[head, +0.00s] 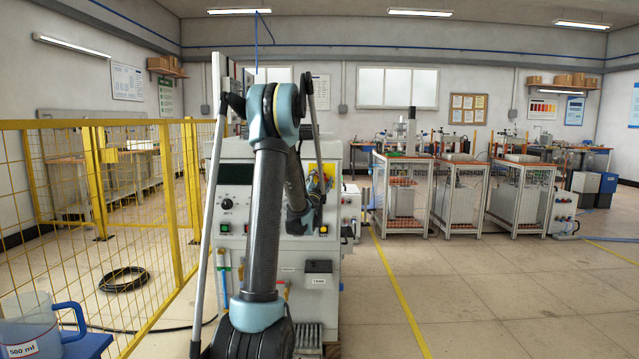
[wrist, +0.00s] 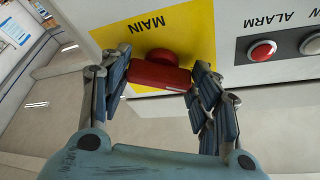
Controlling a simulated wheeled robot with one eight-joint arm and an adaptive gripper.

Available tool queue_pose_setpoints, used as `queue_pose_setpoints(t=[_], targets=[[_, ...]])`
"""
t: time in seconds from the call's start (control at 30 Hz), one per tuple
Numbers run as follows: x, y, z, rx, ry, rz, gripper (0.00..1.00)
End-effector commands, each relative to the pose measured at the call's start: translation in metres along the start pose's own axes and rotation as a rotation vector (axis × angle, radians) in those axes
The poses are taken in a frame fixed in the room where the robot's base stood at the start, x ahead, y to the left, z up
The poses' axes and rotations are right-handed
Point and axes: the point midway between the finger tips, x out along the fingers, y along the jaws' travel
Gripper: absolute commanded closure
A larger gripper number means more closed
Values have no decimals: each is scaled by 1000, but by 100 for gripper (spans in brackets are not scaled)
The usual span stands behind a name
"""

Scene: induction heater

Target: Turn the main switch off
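The main switch (wrist: 158,76) is a red rotary knob with a bar handle, on a yellow plate (wrist: 185,28) that reads MAIN upside down in the wrist view. Its bar lies roughly across that view. My gripper (wrist: 161,64) is open, with one finger on each side of the bar, close to its ends. I cannot tell whether the fingers touch it. In the head view the yellow plate (head: 327,171) is on the right part of the heater front (head: 237,175), and my arm and gripper partly cover it; the switch is hard to make out there.
A red alarm button (wrist: 262,51) sits beside the plate on the panel. A yellow mesh fence (head: 100,215) stands to the left. A blue-handled measuring jug (head: 30,325) stands at the lower left. The floor to the right is clear up to the workbenches (head: 460,195).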

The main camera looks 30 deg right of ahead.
Motion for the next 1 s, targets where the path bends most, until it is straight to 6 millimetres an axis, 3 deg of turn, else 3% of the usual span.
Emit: queue_pose_setpoints(t=[0.37,1.0], targets=[[0,0,0,-42,0,-18,67],[1,2,0,-396,0,-166,67]])
